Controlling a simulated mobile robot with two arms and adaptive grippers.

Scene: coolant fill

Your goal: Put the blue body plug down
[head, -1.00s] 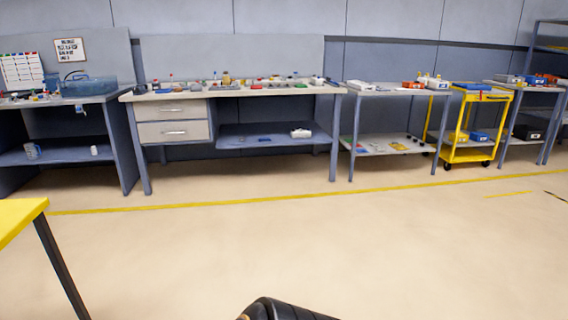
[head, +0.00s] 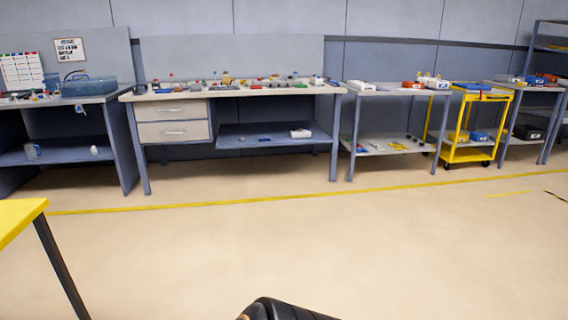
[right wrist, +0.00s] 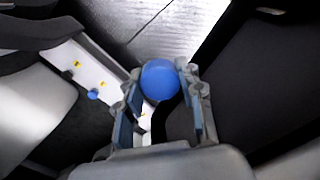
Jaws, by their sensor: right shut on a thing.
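In the right wrist view, a round blue body plug (right wrist: 160,80) sits between the fingertips of my right gripper (right wrist: 160,88). The gripper is shut on it, with a finger on each side. What lies directly under the plug is hidden. In the head view only a dark rounded part of my own arm shows at the bottom edge; neither gripper can be made out there. My left gripper is not in view.
The right wrist view shows a pale strip (right wrist: 85,62) with yellow marks and a small blue piece (right wrist: 93,94), among dark surfaces. In the head view, a long workbench (head: 240,92), side tables and a yellow cart (head: 483,97) line the wall. The floor before them is clear.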

